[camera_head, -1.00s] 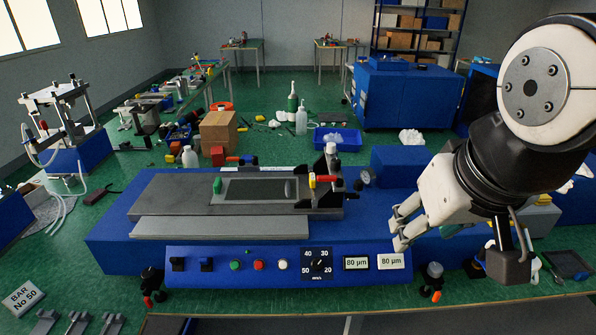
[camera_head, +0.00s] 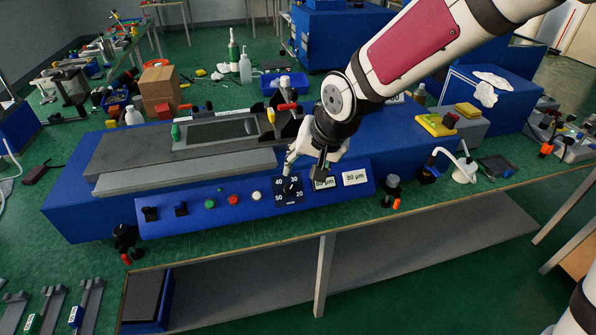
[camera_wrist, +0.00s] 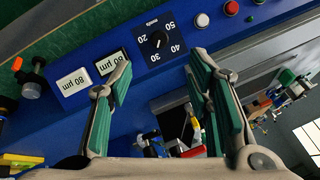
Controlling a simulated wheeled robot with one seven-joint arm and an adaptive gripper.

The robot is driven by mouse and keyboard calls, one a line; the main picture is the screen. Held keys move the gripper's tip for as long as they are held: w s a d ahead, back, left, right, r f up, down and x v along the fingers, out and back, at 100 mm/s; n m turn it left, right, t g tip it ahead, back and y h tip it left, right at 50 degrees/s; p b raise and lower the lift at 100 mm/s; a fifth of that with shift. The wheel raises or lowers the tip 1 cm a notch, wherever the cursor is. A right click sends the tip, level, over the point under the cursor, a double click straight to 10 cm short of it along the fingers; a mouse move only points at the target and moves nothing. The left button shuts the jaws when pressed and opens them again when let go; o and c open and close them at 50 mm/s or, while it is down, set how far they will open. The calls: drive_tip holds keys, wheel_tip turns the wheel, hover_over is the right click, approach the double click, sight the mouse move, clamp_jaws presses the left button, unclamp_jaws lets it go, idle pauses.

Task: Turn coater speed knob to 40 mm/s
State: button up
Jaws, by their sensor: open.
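The coater speed knob (camera_wrist: 158,40) is small and black, in the middle of a dark dial plate (camera_wrist: 152,48) marked 20, 30, 40, 50 and mm/s. I cannot clearly read which number its pointer faces. In the head view the dial plate (camera_head: 291,198) is on the sloped blue front panel, and my gripper's fingers partly cover the knob. My gripper (camera_head: 290,166) is just above the dial. In the wrist view my gripper (camera_wrist: 161,65) is open and empty, its green-padded fingers apart, with the knob ahead of the gap between them and not clasped.
Two 80 µm displays (camera_head: 355,178) sit right of the dial. A white button (camera_head: 256,196), a red button (camera_head: 233,199) and a green button (camera_head: 210,204) sit left of it. The coater bed (camera_head: 190,165) rises behind the panel. The bench's front edge is near.

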sight(289, 191)
drive_tip(key=b+x, duration=0.5)
drive_tip(key=x, duration=0.8)
drive_tip(key=shift+w+a+f, duration=0.1)
drive_tip(key=shift+w+f, duration=0.1)
drive_tip(key=shift+f, duration=0.15)
clamp_jaws()
